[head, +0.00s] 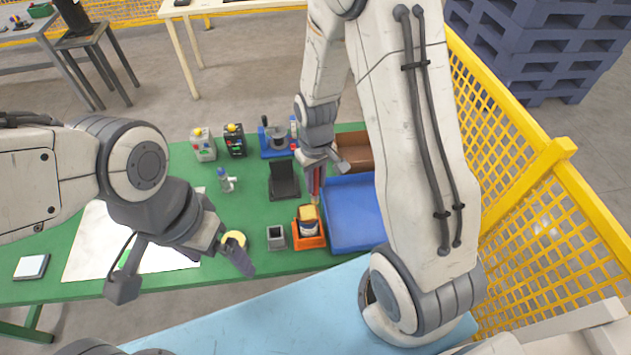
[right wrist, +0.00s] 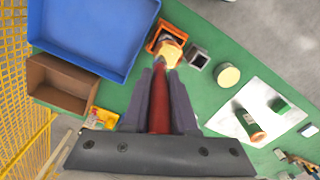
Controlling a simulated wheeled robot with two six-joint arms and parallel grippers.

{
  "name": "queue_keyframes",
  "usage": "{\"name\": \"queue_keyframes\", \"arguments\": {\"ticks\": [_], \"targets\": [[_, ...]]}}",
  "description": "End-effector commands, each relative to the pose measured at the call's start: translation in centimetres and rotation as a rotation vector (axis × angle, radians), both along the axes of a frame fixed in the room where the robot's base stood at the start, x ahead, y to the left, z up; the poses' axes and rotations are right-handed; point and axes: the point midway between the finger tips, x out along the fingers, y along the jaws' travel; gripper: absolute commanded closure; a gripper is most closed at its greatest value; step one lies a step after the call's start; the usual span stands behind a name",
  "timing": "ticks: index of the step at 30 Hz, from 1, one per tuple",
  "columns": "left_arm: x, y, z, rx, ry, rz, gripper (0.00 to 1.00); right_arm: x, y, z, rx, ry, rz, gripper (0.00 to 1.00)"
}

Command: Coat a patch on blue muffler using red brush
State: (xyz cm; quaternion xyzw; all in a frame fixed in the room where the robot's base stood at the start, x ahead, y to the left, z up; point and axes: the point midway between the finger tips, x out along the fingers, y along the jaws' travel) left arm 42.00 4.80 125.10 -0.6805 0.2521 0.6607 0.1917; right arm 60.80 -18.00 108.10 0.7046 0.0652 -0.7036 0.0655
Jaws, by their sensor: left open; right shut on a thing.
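In the right wrist view the red handle (right wrist: 160,105) lies between the two dark fingers. Its far end reaches a tan block (right wrist: 171,53) at the orange holder (right wrist: 153,45), also in the head view (head: 309,241); I cannot tell whether they touch. My left gripper (head: 181,273) is open and empty at the table's front left, fingers wide apart. I cannot make out a blue muffler for certain; a blue-based device (head: 268,152) stands at the table's back.
A blue tray (head: 352,212) and a brown box (head: 356,147) lie right of the holder. A small grey square cup (head: 276,238) and a yellow disc (head: 234,238) are left of it. A black stand (head: 285,185) is behind. Yellow mesh fence (head: 535,190) stands at right.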

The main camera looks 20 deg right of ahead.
Motion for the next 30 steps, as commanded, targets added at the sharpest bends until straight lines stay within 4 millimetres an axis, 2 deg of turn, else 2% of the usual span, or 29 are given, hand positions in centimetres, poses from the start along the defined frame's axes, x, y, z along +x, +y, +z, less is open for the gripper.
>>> {"name": "queue_keyframes", "arguments": {"ticks": [1,3,14,24,30], "targets": [[0.0,0.0,0.9,0.000,0.000,0.000,0.00,0.0,0.0,0.9,0.000,-0.001,0.000,1.00],[0.0,0.0,1.1,0.000,0.000,0.000,0.00,0.0,0.0,1.2,0.000,-0.001,0.000,1.00],[0.0,0.0,1.1,0.000,0.000,0.000,0.00,0.0,0.0,1.3,0.000,-0.001,0.000,1.00],[0.0,0.0,3.7,0.000,0.000,0.000,0.00,0.0,0.0,4.2,0.000,-0.001,0.000,1.00],[0.0,0.0,3.6,0.000,0.000,0.000,0.00,0.0,0.0,4.1,0.000,-0.001,0.000,1.00]]}}
